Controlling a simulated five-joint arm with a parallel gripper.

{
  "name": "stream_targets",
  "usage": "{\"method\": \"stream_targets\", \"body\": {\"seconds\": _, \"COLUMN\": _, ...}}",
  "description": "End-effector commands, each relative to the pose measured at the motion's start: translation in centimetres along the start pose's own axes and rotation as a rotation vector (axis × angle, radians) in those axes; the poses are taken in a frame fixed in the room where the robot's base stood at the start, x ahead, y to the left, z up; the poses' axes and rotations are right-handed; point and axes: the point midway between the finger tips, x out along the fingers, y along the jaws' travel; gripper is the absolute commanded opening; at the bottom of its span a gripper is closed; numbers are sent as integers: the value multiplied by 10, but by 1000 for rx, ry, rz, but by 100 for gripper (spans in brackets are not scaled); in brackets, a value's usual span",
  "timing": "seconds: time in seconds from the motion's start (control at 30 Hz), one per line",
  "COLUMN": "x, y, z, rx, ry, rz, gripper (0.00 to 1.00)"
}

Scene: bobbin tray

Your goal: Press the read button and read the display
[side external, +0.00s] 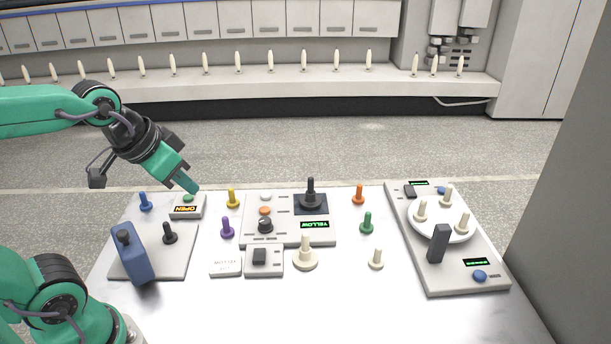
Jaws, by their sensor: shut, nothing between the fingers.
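My gripper (191,187) is shut and empty, pointing down and right. Its tip is just above or at the green button (188,198) on a small grey box (178,215) at the back left of the table; I cannot tell whether they touch. That box has a lit orange display (185,209) that appears to read OPEN. The middle panel (285,239) has a green-lit display (314,225) that reads YELLOW, upside down, plus a white button (265,196) and an orange button (264,211). I cannot tell which button is the read button.
Coloured pegs, such as the purple peg (227,227), stand about the table. The right panel (455,279) carries a white round plate (440,236) with cream bobbins, blue buttons and small displays too small to read.

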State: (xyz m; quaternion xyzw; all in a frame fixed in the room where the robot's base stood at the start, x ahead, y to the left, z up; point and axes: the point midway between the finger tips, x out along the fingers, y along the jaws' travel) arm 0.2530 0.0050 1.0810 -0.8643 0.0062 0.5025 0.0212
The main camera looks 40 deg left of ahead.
Motion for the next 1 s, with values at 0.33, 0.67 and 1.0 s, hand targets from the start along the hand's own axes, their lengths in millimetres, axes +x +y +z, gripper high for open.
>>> {"method": "stream_targets", "body": {"seconds": 0.33, "x": 33, "y": -17, "z": -51, "rx": 87, "ry": 46, "rz": -29, "gripper": 0}}
{"method": "stream_targets", "body": {"seconds": 0.67, "x": 73, "y": -39, "z": -96, "rx": 175, "ry": 94, "rz": -67, "gripper": 0}}
{"method": "stream_targets", "body": {"seconds": 1.0, "x": 123, "y": -66, "z": -132, "rx": 268, "ry": 136, "rz": -112, "gripper": 0}}
